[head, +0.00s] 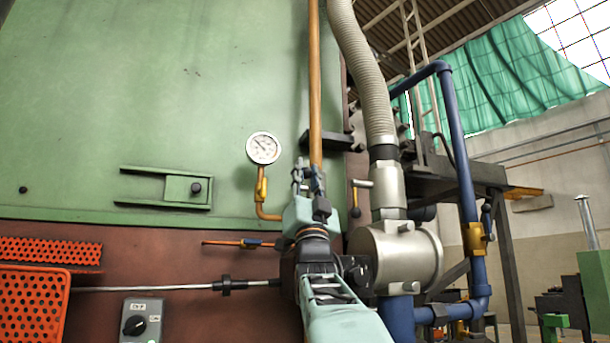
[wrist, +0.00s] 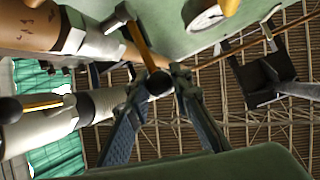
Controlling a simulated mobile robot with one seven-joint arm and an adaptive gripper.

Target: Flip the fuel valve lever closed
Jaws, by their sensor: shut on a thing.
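The valve lever shows in the wrist view as an orange bar (wrist: 138,42) running from a silver pivot to a black ball knob (wrist: 158,84). My gripper (wrist: 158,88) has its two fingers on either side of that knob, closed on it. In the head view my gripper (head: 309,176) reaches up in front of the vertical orange pipe (head: 315,90), and the held lever is hidden there or too small to make out. The pipe with its silver fitting (wrist: 95,42) lies beside the lever in the wrist view.
A second orange lever (head: 355,195) with a black ball hangs right of my gripper, near the silver burner body (head: 405,255) and grey hose (head: 368,75). A pressure gauge (head: 263,148) is to the left. A blue pipe (head: 464,150) stands at right.

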